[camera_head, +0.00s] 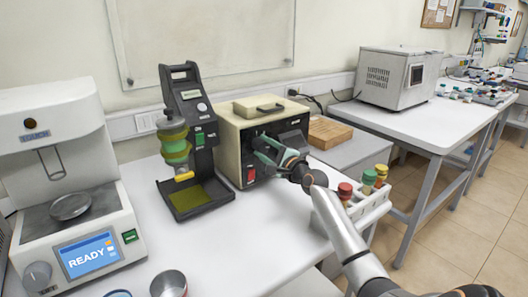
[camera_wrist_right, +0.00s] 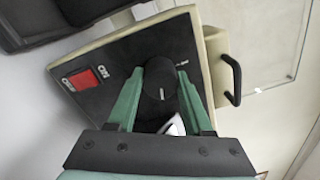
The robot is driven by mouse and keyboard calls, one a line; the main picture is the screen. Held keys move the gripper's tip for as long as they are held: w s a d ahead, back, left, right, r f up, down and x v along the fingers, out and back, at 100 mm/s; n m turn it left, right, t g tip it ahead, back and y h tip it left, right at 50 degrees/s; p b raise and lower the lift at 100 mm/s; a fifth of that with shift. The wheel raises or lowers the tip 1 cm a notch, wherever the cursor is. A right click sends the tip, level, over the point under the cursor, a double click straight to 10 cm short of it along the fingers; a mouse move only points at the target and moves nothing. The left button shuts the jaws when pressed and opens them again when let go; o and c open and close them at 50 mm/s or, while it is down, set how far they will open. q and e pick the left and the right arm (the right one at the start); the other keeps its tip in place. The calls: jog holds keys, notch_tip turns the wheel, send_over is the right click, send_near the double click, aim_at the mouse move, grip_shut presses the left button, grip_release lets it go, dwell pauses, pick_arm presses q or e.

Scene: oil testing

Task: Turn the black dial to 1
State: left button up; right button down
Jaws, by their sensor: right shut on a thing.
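The black dial (camera_wrist_right: 159,82) is on the black front panel of the beige box (camera_head: 229,130). In the right wrist view it shows as a dark round knob with a small white mark near its edge. My right gripper (camera_head: 262,150) is at that panel, its green fingers on either side of the dial, shut on it. In the right wrist view the two fingers (camera_wrist_right: 158,90) flank the knob. The scale numbers around the dial are too small or hidden to read. In the head view the gripper hides the dial. My left gripper is not in view.
A red switch (camera_wrist_right: 84,79) sits on the same panel. A black stand with a green flask (camera_head: 177,145) is left of the box. A rack with colour-capped bottles (camera_head: 372,205) is near my right arm. A white machine (camera_head: 62,150) stands far left. The front table is mostly clear.

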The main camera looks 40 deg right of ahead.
jog(key=n+b, duration=0.2)
jog(key=n, duration=0.4)
jog(key=shift+f+n+b, duration=0.15)
jog(key=shift+n+b, duration=0.15)
jog(key=n+b, duration=0.1)
jog(key=n, duration=0.2)
jog(key=shift+y, duration=0.3)
jog(key=n, duration=0.3)
jog(key=shift+n+b, duration=0.3)
jog(key=shift+b, duration=0.1)
jog(key=n, duration=0.2)
jog(key=shift+n, duration=0.4)
jog(key=shift+r+n, duration=0.2)
jog(key=shift+n, duration=1)
jog(key=shift+n+p, duration=0.45)
jog(key=shift+n, duration=0.95)
